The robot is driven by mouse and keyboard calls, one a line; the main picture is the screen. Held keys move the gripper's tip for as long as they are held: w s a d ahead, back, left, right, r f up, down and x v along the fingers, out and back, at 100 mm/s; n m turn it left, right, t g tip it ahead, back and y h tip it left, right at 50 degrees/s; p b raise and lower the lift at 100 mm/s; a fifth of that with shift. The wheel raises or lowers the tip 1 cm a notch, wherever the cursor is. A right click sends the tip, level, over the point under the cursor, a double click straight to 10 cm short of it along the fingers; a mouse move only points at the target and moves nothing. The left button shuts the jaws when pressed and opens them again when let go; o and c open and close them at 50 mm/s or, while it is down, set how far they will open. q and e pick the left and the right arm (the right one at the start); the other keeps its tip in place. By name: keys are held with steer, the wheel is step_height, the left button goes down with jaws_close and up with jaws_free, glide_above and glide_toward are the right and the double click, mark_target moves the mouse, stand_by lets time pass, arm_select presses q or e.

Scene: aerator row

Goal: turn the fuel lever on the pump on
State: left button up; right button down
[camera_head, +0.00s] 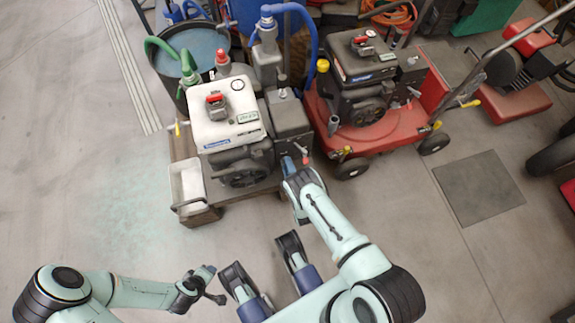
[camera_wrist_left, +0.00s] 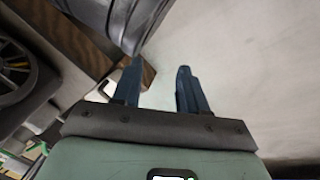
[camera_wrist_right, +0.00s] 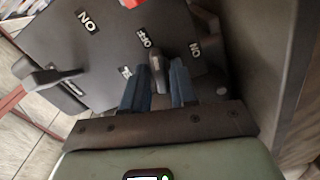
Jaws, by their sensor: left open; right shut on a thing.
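My right gripper (camera_head: 291,166) is at the pump's front right side. In the right wrist view its fingers (camera_wrist_right: 158,80) are shut on a small grey lever (camera_wrist_right: 156,62) on a dark panel with upside-down ON and OFF labels. The fingers hide part of the lever. My left gripper (camera_wrist_left: 156,78) is open and empty, low over the floor.
A second, dark lever (camera_wrist_right: 48,77) sits at the left of the panel. A red machine (camera_head: 380,120) stands right of the pump. A white bin (camera_head: 188,186) is on the cart's left. The floor at left is clear.

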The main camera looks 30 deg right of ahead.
steer(key=m, duration=0.4)
steer(key=shift+m, duration=0.4)
steer(key=m, duration=0.4)
steer(key=shift+p, duration=0.35)
arm_select(q)
steer(key=shift+w+d+r+t, duration=0.2)
steer(key=shift+w+r+t, duration=0.1)
steer(key=shift+w+r, duration=0.45)
arm_select(e)
steer(key=m, duration=0.6)
steer(key=shift+w+r, duration=0.1)
arm_select(q)
steer(key=shift+s+r, duration=0.1)
steer(key=shift+s, duration=0.05)
arm_select(e)
steer(key=c, duration=1.1)
jaws_free()
steer(key=shift+c, duration=0.2)
